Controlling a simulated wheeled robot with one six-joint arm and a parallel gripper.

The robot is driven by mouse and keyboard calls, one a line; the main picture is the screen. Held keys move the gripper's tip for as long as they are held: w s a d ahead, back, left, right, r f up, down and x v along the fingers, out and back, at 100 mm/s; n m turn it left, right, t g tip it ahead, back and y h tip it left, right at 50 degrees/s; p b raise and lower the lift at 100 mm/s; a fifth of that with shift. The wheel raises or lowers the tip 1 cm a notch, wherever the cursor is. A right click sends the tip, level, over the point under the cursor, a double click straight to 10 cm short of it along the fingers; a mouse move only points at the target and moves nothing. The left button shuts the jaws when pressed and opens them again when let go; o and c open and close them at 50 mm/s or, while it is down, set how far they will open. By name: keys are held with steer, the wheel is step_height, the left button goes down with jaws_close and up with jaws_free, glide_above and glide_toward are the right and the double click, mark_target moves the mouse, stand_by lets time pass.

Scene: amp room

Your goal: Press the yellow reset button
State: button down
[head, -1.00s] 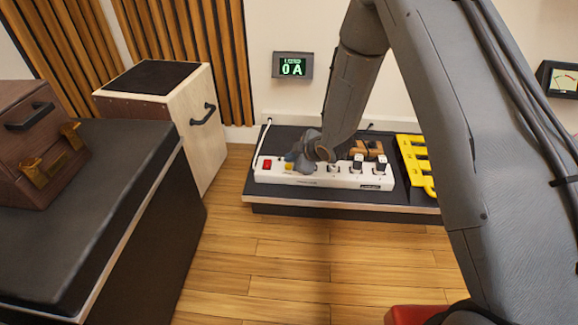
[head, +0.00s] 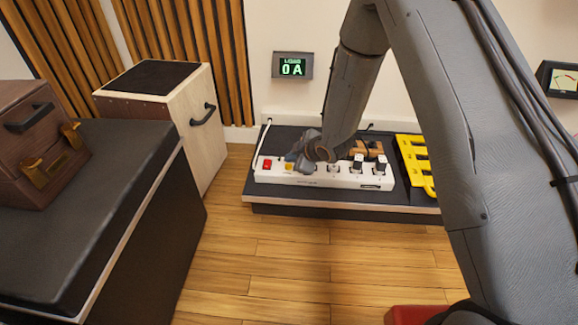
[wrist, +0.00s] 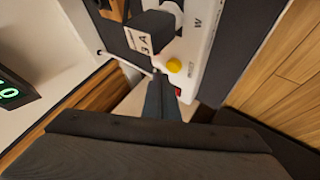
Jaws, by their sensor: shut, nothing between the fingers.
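The yellow reset button (head: 289,167) sits on the white power strip (head: 340,181), near its left end and just right of a red switch (head: 267,164). It shows clearly in the wrist view as a round yellow cap (wrist: 173,66), uncovered. My gripper (head: 293,157) is shut and empty, low over the strip by the button. In the wrist view the closed fingertips (wrist: 157,76) appear just beside the button's lower left. I cannot tell whether they touch the strip or how high they are.
Several black plugs (head: 357,162) stand in the strip's sockets to the right. A yellow rack-like piece (head: 414,163) lies on the black platform (head: 300,134). A wall display (head: 292,66) reads 0 A.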

mark_target(291, 170)
steer(key=shift+f, duration=0.2)
steer(key=shift+f, duration=0.2)
steer(key=shift+f, duration=0.45)
stand_by(0.8)
steer(key=shift+r, duration=0.1)
steer(key=shift+r+p, duration=0.7)
steer(key=shift+r, duration=0.05)
steer(key=shift+r, duration=0.1)
steer(key=shift+r+p, duration=2.05)
steer(key=shift+r, duration=0.35)
